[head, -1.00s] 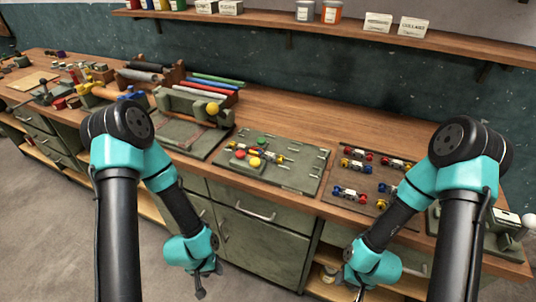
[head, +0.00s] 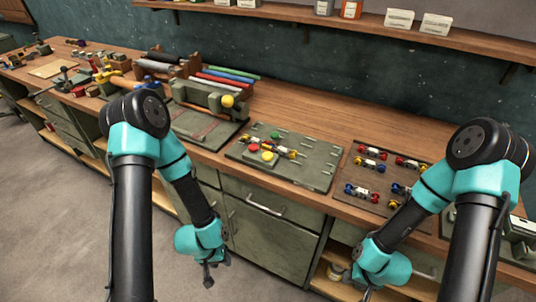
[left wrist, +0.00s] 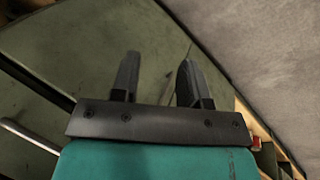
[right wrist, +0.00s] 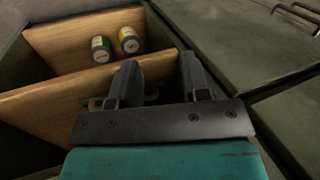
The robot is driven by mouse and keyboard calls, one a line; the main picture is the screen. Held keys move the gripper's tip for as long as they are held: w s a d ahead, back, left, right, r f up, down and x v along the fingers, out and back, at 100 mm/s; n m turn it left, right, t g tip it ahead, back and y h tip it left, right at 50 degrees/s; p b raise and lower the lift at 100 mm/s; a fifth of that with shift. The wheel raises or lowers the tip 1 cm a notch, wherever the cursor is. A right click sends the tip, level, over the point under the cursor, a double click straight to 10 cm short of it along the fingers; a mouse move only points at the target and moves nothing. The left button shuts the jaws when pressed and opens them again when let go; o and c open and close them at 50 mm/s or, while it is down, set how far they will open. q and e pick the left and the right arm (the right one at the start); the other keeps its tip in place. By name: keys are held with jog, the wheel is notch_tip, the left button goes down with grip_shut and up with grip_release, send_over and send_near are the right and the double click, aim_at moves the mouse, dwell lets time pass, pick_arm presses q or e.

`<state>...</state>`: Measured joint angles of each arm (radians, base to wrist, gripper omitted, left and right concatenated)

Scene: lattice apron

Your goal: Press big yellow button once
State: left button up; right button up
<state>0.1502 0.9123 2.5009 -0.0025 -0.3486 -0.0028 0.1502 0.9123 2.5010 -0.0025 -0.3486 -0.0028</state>
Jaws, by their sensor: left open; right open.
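A big yellow button (head: 268,156) sits at the front of a grey-green panel (head: 310,172) on the workbench. A red button (head: 253,148) is beside it, and a green button (head: 275,136) is further back. My left gripper (head: 208,281) hangs in front of the bench, below the top, away from the buttons. It is open and empty in the left wrist view (left wrist: 157,72). My right gripper (head: 366,294) is low at the front right, partly cut off by the picture edge. The right wrist view (right wrist: 160,75) shows it open and empty. Neither wrist view shows the buttons.
A wooden board (head: 372,190) with several coloured small parts lies right of the panel. A device with a yellow knob (head: 228,101) stands to its left, with coloured rolls behind. Drawers (head: 270,230) and an open shelf lie below the bench top. A wall shelf runs above.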

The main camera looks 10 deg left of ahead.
pick_arm(q)
grip_shut()
dwell(1.5)
